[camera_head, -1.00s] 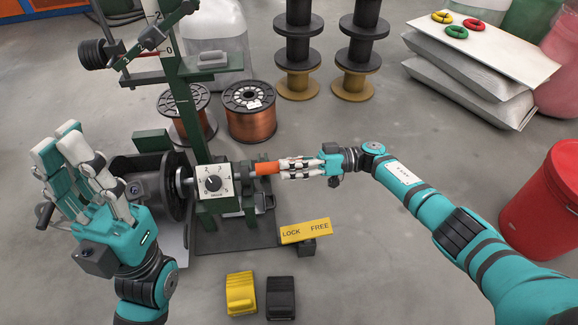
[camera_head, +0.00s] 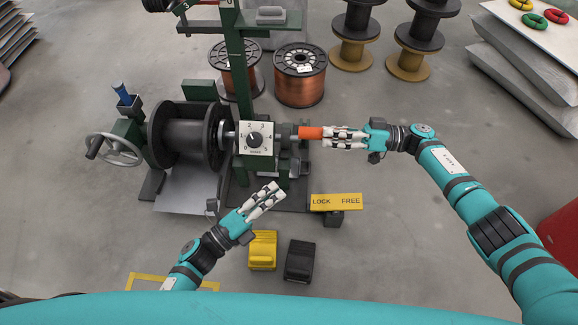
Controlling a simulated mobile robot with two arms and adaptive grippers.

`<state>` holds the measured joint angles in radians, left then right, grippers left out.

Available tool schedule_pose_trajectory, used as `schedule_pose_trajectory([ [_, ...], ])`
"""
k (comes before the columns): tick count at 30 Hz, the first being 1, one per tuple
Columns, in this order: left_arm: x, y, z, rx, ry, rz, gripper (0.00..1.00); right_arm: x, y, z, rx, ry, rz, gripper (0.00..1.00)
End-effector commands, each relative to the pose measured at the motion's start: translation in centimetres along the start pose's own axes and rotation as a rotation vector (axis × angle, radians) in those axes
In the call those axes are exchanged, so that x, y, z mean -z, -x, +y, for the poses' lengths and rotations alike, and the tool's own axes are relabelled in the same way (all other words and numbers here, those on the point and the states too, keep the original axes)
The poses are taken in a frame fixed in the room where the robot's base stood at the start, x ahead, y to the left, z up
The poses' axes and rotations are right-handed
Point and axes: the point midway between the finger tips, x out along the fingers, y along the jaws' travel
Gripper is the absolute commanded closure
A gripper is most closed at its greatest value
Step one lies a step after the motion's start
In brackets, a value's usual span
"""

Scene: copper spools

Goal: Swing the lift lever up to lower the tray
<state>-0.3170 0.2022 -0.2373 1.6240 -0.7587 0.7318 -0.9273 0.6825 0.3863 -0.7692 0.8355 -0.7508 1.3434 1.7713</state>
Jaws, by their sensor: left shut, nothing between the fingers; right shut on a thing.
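The winding machine stands left of centre with a large black spool (camera_head: 185,138) on it. An orange handle (camera_head: 311,132) sticks out from the right of its numbered dial (camera_head: 255,138). My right gripper (camera_head: 332,137) is shut on this handle. My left gripper (camera_head: 277,192) is shut and empty, apart from the handle, low in front of the machine. A pale grey plate (camera_head: 188,195) lies under the spool; I cannot tell if it is the tray's top. A blue-tipped lever (camera_head: 122,92) stands upright at the machine's left, with no gripper on it.
A yellow LOCK/FREE plate (camera_head: 336,202) stands right of my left gripper. Yellow (camera_head: 262,250) and black (camera_head: 300,261) pedals lie below it. A handwheel (camera_head: 112,150) is at the left. Copper spools (camera_head: 300,75) stand behind. Open floor lies at right centre.

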Motion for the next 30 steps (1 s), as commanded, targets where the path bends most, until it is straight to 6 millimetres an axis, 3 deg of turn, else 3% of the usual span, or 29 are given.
schedule_pose_trajectory([
  [15,-0.5,-10.1,-0.3,0.006,0.000,-0.002,1.00,-0.1,0.1,0.0,-0.001,-0.001,-0.003,1.00],
  [21,-2.3,-11.7,-0.2,0.004,0.001,-0.001,1.00,-0.1,0.1,0.0,-0.001,-0.001,-0.003,1.00],
  [30,-2.9,-12.2,-0.2,0.004,0.004,-0.001,1.00,-0.1,0.1,0.0,-0.001,-0.001,-0.003,1.00],
])
